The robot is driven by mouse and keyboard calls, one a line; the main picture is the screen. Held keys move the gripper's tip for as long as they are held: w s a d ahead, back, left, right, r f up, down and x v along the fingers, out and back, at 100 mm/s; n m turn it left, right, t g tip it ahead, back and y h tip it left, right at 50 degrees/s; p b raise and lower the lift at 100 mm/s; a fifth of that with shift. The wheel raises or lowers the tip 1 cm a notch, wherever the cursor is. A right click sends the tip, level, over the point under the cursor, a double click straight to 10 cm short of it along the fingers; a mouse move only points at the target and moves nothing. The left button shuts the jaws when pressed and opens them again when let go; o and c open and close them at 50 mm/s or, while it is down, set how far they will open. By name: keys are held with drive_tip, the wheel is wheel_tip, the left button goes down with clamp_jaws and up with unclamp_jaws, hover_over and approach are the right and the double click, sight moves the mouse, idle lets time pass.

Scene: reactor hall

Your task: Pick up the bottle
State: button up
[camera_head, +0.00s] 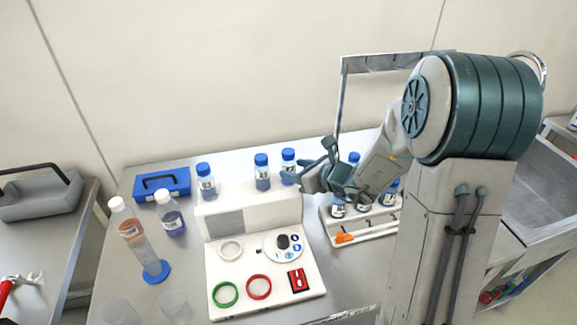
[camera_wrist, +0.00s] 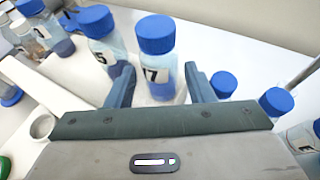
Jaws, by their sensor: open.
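Several blue-capped bottles are in view. Three stand on the white stand's raised back: a left one (camera_head: 206,184), a middle one (camera_head: 262,176) and a right one (camera_head: 288,170). My gripper (camera_head: 313,166) is open just right of the right one. In the wrist view, my open gripper (camera_wrist: 158,78) has a blue-capped bottle marked with a 7 (camera_wrist: 156,62) between and beyond its fingertips. It looks upright and ungripped. A bottle marked 5 (camera_wrist: 103,44) stands close beside the left finger. The bottles' lower parts are partly hidden by the gripper.
A white rack (camera_head: 350,230) with more blue-capped bottles (camera_head: 338,207) stands right of the stand. A blue case (camera_head: 161,184), a white-capped orange bottle (camera_head: 128,222) and a clear cylinder with a blue base (camera_head: 156,272) stand left. Green (camera_head: 225,294) and red (camera_head: 259,287) rings lie in front.

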sight(292, 150)
drive_tip(key=shift+p+x, duration=0.35)
drive_tip(key=shift+x, duration=1.5)
drive_tip(key=shift+c, duration=0.2)
drive_tip(key=c, duration=0.7)
drive_tip(key=shift+r, duration=0.15)
drive_tip(key=shift+r, duration=0.55)
drive_tip(key=r, duration=0.1)
drive_tip(key=d+r, duration=0.1)
drive_tip(key=r, duration=0.1)
drive_tip(key=shift+w+d+r+b, duration=0.1)
drive_tip(key=shift+d+r+b, duration=0.05)
drive_tip(key=shift+r+b, duration=0.15)
drive_tip(key=d+r, duration=0.2)
drive_tip(key=d, duration=0.1)
drive_tip(key=d+r, duration=0.2)
drive_tip(key=d, duration=0.2)
drive_tip(key=w+d+r, duration=0.1)
drive_tip(key=d+r, duration=0.1)
drive_tip(key=d, duration=0.1)
drive_tip(key=shift+d+r, duration=0.1)
drive_tip(key=shift+d, duration=0.1)
